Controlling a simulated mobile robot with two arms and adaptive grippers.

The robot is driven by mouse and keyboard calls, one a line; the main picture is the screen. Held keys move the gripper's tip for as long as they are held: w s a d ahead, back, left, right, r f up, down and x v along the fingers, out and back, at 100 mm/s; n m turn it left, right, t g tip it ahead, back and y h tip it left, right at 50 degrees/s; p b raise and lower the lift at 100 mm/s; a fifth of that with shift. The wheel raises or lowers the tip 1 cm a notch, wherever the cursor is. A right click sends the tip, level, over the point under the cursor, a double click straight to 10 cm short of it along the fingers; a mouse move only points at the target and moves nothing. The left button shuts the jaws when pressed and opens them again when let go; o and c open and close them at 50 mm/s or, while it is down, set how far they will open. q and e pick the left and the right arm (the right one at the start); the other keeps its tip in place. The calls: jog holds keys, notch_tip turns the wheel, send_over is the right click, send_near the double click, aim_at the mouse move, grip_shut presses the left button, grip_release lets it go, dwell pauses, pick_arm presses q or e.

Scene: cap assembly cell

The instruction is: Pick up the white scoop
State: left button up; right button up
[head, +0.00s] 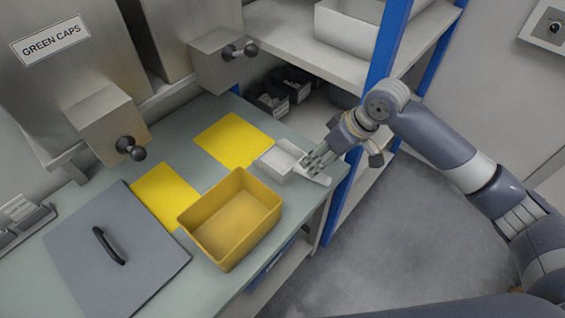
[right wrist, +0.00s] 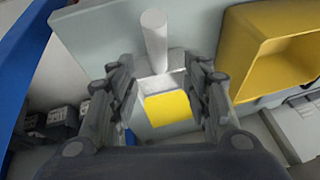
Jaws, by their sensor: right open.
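The white scoop (head: 279,159) lies on the bench near its right edge, beside a yellow mat (head: 234,141). In the right wrist view its handle (right wrist: 155,38) points up, beyond the fingers. Its body (right wrist: 150,84) is between and below the fingers, partly hidden. My right gripper (head: 314,163) is open and empty, close above the scoop's handle end. In the right wrist view its fingers (right wrist: 163,88) stand apart on both sides of the scoop. I cannot tell whether they touch it. My left gripper is not in view.
A yellow bin (head: 195,211) stands left of the scoop. A grey lid with a black handle (head: 75,262) lies farther left. A blue shelf post (head: 381,48) rises close to my right arm. Dispensers with knobs (head: 110,122) stand behind. Dark bins (head: 268,101) sit under the shelf.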

aim_at(308, 169)
jog(key=shift+x, duration=1.05)
jog(key=shift+f, duration=0.35)
jog(key=x, duration=0.4)
jog(key=shift+f+p, duration=0.2)
jog(key=shift+p, duration=0.15)
jog(key=shift+w+a+f, duration=0.15)
jog(key=shift+f, duration=0.2)
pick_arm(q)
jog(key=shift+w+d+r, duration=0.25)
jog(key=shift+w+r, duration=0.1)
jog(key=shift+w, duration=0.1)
pick_arm(e)
jog(key=shift+c, duration=0.6)
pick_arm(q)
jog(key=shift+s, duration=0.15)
pick_arm(e)
grip_shut()
